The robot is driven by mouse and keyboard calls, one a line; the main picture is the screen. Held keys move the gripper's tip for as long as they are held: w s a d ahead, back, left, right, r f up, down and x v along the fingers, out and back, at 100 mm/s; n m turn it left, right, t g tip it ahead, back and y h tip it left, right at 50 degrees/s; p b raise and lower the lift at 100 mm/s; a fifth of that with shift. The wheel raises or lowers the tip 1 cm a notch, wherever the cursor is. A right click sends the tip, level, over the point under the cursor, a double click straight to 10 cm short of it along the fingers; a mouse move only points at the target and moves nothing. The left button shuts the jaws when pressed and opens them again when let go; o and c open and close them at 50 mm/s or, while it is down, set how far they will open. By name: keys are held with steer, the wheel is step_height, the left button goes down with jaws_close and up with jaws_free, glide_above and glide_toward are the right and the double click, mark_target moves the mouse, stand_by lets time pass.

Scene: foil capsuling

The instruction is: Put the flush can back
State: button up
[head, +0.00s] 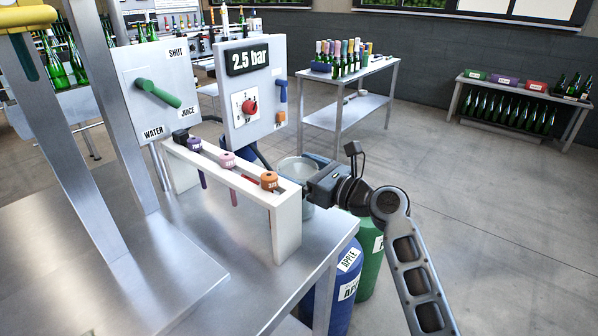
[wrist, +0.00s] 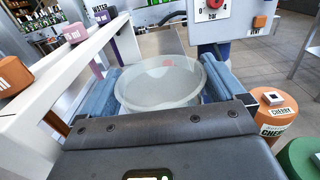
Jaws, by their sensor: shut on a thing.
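The flush can is a pale, translucent round vessel. In the wrist view the flush can (wrist: 160,82) sits between the two blue-padded fingers of my gripper (wrist: 158,88), its open rim facing up. My gripper is shut on it. In the head view the flush can (head: 298,168) shows partly behind my gripper (head: 305,186), beside the right end of the white rack at the bench's edge. It looks upright. The can's underside is hidden, so I cannot tell whether it rests on anything.
The white rack (head: 285,222) holds several coloured dosing tools on the steel bench (head: 120,290). A valve panel (head: 150,95) and a 2.5 bar panel (head: 255,110) stand behind. Blue (head: 345,285) and green (head: 368,262) cylinders stand below my arm. Floor to the right is clear.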

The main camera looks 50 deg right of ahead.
steer(key=shift+f, duration=0.15)
steer(key=o, duration=1.2)
steer(key=s+b, duration=0.1)
steer(key=s, duration=1.1)
steer(key=shift+d+r, duration=0.2)
